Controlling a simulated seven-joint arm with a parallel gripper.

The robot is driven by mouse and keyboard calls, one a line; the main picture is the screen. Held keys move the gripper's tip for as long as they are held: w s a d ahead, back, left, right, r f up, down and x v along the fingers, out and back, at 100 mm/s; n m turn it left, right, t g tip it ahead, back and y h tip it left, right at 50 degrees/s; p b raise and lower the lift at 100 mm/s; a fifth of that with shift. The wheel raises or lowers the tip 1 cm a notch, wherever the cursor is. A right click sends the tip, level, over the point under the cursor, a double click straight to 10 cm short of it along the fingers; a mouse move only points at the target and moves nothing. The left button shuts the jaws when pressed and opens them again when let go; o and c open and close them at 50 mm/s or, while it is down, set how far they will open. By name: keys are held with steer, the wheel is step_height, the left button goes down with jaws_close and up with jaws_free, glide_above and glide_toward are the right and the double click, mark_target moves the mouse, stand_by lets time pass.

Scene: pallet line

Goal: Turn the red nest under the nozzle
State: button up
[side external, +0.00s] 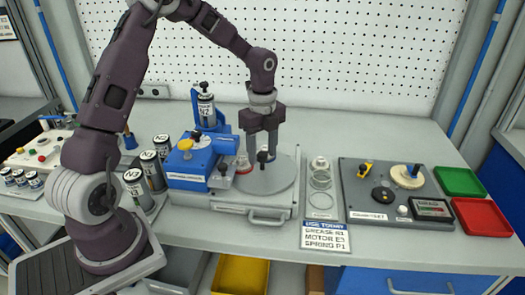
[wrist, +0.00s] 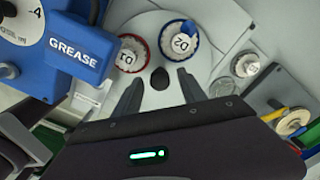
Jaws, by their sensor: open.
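The round grey turntable (side external: 277,181) carries a red-rimmed nest (wrist: 128,53) and a blue-rimmed nest (wrist: 179,40), each holding a white part with a small tag. In the side view the red nest (side external: 243,167) is at the turntable's left, beside the blue grease station (side external: 188,165). The nozzle tip is not clearly visible. A black knob (wrist: 159,78) stands upright on the turntable. My gripper (wrist: 158,84) is open, pointing down, with one finger on each side of the knob as seen from the wrist; I cannot tell whether they touch it. The side view also shows my gripper (side external: 262,147) over the turntable.
Labelled cans (side external: 151,170) stand left of the station. A clear-ringed strip (side external: 320,182) and a grey board with parts (side external: 365,211) lie to the right. Green (side external: 459,181) and red (side external: 481,216) trays are at far right. A note card (side external: 326,236) lies in front.

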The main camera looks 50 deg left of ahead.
mark_target(262, 154)
step_height(262, 154, up, 7)
steer(key=shift+f, duration=0.1)
